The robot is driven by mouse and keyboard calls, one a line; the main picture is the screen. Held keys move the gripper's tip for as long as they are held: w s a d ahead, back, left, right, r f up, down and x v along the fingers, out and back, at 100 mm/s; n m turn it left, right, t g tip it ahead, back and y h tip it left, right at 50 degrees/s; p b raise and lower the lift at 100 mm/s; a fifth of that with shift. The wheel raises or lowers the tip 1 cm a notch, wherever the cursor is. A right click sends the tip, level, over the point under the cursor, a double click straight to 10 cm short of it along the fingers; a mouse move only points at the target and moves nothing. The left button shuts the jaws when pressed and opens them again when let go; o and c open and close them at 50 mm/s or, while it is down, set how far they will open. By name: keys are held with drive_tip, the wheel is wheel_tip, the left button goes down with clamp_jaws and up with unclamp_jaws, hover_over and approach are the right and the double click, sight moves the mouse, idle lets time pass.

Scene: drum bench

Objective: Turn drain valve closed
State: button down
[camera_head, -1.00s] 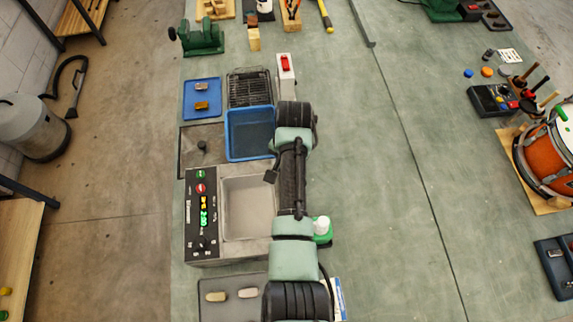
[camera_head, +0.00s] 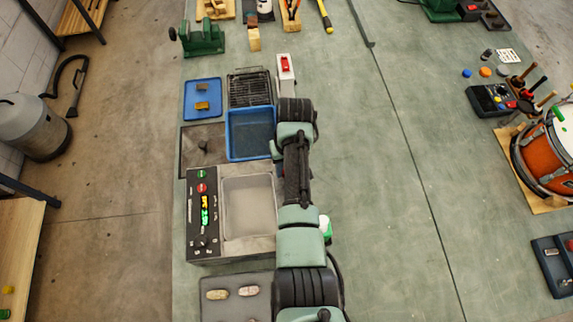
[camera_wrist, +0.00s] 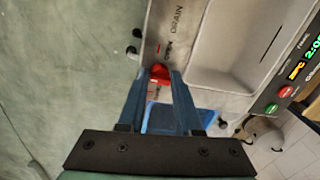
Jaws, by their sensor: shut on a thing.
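The red drain valve handle (camera_wrist: 159,72) sits on the steel side of the washing unit (camera_wrist: 205,50), beside the words DRAIN and OPEN. My gripper (camera_wrist: 164,76) has its blue fingers on either side of the red handle and is shut on it. The fingers hide part of the handle, so its exact angle is hard to tell. In the head view the washing unit (camera_head: 232,252) has an empty-looking basin and a dark control panel (camera_head: 202,215). My arm lies along its right side and hides the valve and my gripper there.
A blue bin (camera_head: 248,153) and a wire rack (camera_head: 250,90) stand behind the unit. A green bottle with a white cap (camera_head: 325,226) is partly hidden by my arm. The green bench (camera_head: 375,190) is clear to the right, up to the orange drum (camera_head: 540,155).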

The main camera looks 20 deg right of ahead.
drive_tip(key=shift+n, duration=0.5)
drive_tip(key=shift+d, duration=0.1)
drive_tip(key=c, duration=0.6)
unclamp_jaws()
drive_tip(key=r, duration=1.3)
drive_tip(key=shift+d+b, duration=0.35)
drive_tip(key=shift+b, duration=0.05)
